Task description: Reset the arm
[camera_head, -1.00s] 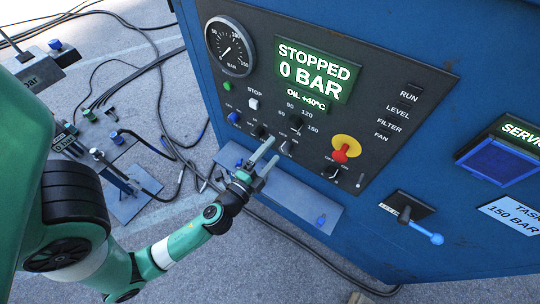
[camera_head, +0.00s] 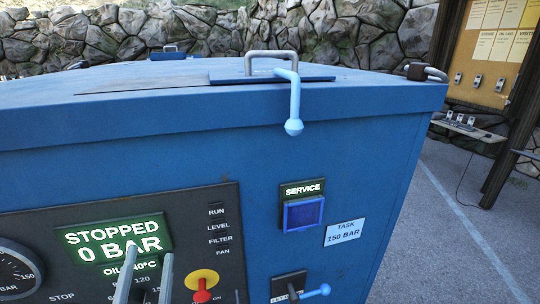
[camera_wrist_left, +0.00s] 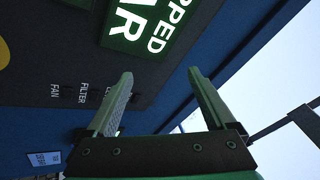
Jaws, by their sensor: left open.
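My left gripper (camera_head: 149,254) shows at the bottom left of the head view, with two upright grey fingers apart in front of the control panel (camera_head: 215,262) of the blue cabinet (camera_head: 350,140). Its tips overlap the lower part of the green-lit display (camera_head: 90,238), which reads STOPPED, 0 BAR. In the left wrist view the gripper (camera_wrist_left: 160,74) is open and empty, with the panel (camera_wrist_left: 60,70) and display (camera_wrist_left: 145,22) beyond it. I cannot tell whether the fingers touch the panel. The rest of the left arm is out of the head view. My right gripper is not in view.
A red and yellow knob (camera_head: 202,283) and a gauge (camera_head: 15,272) flank the gripper. A light blue lever (camera_head: 295,100) hangs over the cabinet's top edge. A blue SERVICE button (camera_head: 303,214) sits on its face. Open paving (camera_head: 440,240) lies right; a noticeboard (camera_head: 490,60) stands behind.

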